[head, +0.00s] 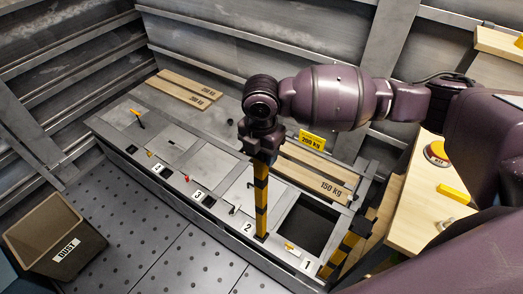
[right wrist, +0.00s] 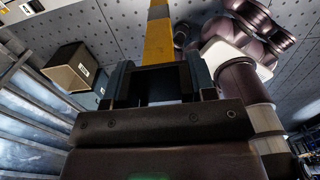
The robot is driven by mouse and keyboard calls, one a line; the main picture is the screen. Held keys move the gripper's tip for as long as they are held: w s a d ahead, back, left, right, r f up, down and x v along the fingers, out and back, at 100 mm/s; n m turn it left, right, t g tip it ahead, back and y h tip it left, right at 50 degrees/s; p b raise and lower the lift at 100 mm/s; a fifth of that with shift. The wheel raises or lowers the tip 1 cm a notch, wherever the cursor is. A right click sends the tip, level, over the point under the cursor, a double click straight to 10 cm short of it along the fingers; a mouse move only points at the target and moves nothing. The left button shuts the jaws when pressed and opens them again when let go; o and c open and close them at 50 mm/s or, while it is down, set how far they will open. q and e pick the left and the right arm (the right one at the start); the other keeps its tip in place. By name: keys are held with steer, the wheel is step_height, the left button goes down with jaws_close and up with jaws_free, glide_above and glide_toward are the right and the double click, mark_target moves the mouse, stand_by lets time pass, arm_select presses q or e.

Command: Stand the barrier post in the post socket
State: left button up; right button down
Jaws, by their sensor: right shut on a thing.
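The barrier post (head: 261,200), striped yellow and black, hangs nearly upright below my right gripper (head: 262,150) in the head view. My right gripper is shut on its upper end. The post's lower end appears beside the number 2 label, left of the open dark compartment 1; I cannot tell whether it touches the surface. In the right wrist view the post (right wrist: 158,42) runs away from between the fingers (right wrist: 160,85). A second striped post (head: 347,243) stands at the right end of the long unit. I cannot make out the post socket. My left gripper is not in view.
The long grey unit (head: 188,222) has several numbered bays, lids and small levers. A dust bin (head: 58,238) stands on open floor.

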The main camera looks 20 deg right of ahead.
stand_by(0.4)
steer(key=shift+f, duration=1.1)
steer(key=shift+f+b, duration=0.35)
steer(key=shift+f, duration=0.6)
